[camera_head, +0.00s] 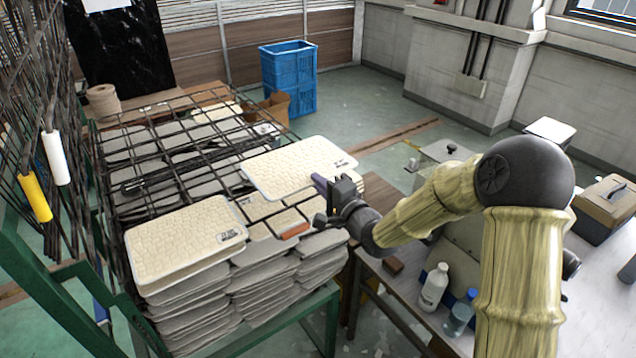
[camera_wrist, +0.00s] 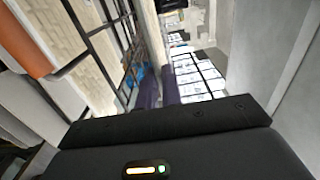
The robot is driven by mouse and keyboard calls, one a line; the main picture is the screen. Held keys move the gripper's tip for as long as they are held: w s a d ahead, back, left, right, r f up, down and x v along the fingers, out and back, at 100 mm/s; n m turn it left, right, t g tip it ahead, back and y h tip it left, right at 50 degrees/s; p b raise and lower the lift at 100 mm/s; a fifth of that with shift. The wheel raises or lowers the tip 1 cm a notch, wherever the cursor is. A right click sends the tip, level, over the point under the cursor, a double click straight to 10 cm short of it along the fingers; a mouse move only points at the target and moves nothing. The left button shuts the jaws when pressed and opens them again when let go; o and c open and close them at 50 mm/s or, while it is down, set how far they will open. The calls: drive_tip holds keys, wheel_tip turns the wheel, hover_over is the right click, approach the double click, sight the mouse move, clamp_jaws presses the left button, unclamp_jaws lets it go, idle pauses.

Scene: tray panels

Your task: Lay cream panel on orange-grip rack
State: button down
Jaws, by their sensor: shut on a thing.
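The panel is held roughly flat above the right side of a black wire rack (camera_head: 200,160). The rack lies lowered over stacks of panels, and its orange grip (camera_head: 295,231) is at the front edge, just below and left of my gripper. The orange grip also shows at the upper left of the wrist view (camera_wrist: 27,45). Another cream panel (camera_head: 180,245) lies at the front left. I cannot tell how high the held panel is above the wires.
Raised wire racks with a yellow grip (camera_head: 34,198) and a white grip (camera_head: 56,158) stand at the left. A bench (camera_head: 400,285) with a white bottle (camera_head: 432,287) and a clear bottle (camera_head: 459,313) is at the right. Blue crates (camera_head: 288,78) stand behind on open floor.

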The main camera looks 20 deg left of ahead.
drive_tip(key=shift+f+b, duration=2.65)
drive_tip(key=shift+f, duration=1.2)
drive_tip(key=shift+f, duration=0.25)
drive_tip(key=c, duration=1.5)
unclamp_jaws()
drive_tip(key=shift+f+b, duration=0.4)
drive_tip(key=shift+b, duration=0.2)
drive_tip(key=shift+s+d, duration=0.1)
drive_tip(key=v, duration=0.6)
drive_tip(key=shift+s+d, duration=0.25)
drive_tip(key=shift+d, duration=0.05)
